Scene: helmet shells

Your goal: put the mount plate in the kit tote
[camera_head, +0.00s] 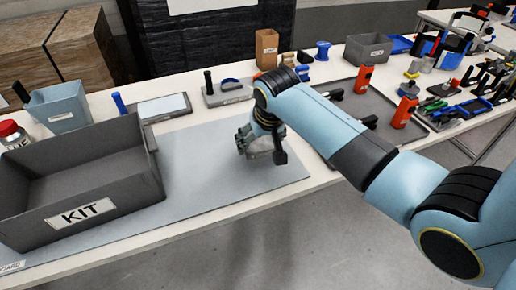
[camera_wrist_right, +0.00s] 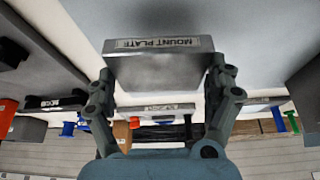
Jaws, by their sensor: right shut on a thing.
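The mount plate (camera_wrist_right: 158,72) is a grey block with a "MOUNT PLATE" label, seen large in the right wrist view. My right gripper (camera_wrist_right: 160,88) is shut on it, with one finger on each side. In the head view my right gripper (camera_head: 262,148) is over the right part of the grey-blue mat, and the plate is mostly hidden by it. The kit tote (camera_head: 125,196) is a dark grey open bin labelled "KIT" at the left, apart from the gripper. Its visible inside looks empty. My left gripper is not in view.
The mat (camera_head: 205,190) is bare between tote and gripper. Behind stand a blue bin (camera_head: 62,112), a white-topped tray (camera_head: 164,108) and a brown box (camera_head: 266,48). A dark tray (camera_head: 345,140) with orange items (camera_head: 402,112) lies right, partly behind my arm.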

